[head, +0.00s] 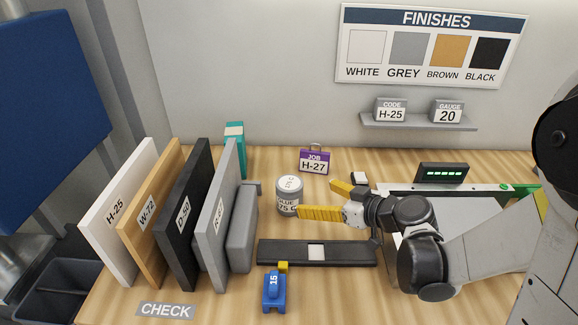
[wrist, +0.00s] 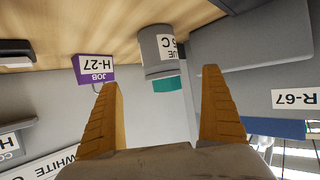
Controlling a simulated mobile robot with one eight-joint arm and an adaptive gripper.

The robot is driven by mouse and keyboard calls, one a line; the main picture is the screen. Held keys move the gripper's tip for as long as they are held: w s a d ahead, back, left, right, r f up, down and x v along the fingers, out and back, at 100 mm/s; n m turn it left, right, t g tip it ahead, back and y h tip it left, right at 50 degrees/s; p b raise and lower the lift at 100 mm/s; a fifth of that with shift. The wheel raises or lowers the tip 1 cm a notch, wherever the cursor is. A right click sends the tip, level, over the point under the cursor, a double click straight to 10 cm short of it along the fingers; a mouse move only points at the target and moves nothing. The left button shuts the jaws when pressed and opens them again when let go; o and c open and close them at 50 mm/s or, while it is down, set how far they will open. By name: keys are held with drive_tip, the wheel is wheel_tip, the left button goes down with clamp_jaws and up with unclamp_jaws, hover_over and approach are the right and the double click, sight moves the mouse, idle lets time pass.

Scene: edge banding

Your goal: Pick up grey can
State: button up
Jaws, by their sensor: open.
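The grey can (head: 289,196) stands upright on the wooden bench, with a white label and a pale top. My gripper (head: 318,200) is just to the right of it in the head view, with its yellow fingers spread and pointing left toward the can. In the wrist view, which is upside down, the can (wrist: 155,46) shows beyond and between the two fingertips (wrist: 161,77). Nothing is between the fingers, and the can looks apart from them, though the near fingertip is close to its side in the head view.
Upright boards, including a grey panel (head: 217,225), stand to the left. A purple JOB H-27 tag (head: 314,161) and a teal box (head: 235,146) are behind. A dark bar (head: 275,253) and a blue 15 block (head: 273,290) lie in front.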

sight(299, 194)
drive_tip(key=b+x, duration=0.1)
drive_tip(key=x, duration=0.4)
drive_tip(key=shift+a+r+b, duration=0.1)
drive_tip(key=shift+a+b, duration=0.15)
drive_tip(key=shift+b, duration=0.1)
drive_tip(key=b+x, duration=0.2)
drive_tip(key=x, duration=0.3)
drive_tip(key=shift+w+a, duration=0.1)
drive_tip(key=shift+w, duration=0.15)
drive_tip(key=shift+r, duration=0.15)
drive_tip(key=c, duration=1.5)
